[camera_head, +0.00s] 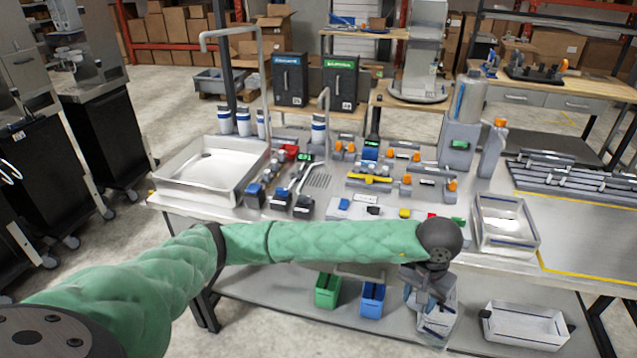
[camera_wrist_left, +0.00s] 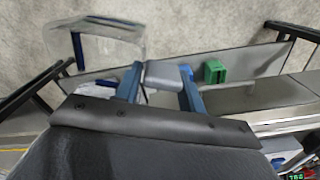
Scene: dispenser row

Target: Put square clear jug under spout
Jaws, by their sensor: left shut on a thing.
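The square clear jug (camera_head: 440,318) hangs in front of the workbench's front edge, at lower right of centre in the head view. My left gripper (camera_head: 428,288) is above it and shut on it. In the left wrist view the clear jug (camera_wrist_left: 112,42) is at upper left, and a grey part like its handle lies between the blue fingers of my left gripper (camera_wrist_left: 162,74). A tall bent spout (camera_head: 265,62) rises by the sink basin (camera_head: 163,189). A shorter curved spout (camera_head: 325,105) stands over a drain grate (camera_head: 319,181). Which spout is meant cannot be told. My right gripper is not in view.
Several small tools and blocks crowd the bench middle. A metal tray (camera_head: 482,236) and a dispenser with a clear tank (camera_head: 467,98) stand at right. A green bin (camera_head: 327,290), a blue bin (camera_head: 372,299) and a white tray (camera_head: 525,325) are on the lower shelf.

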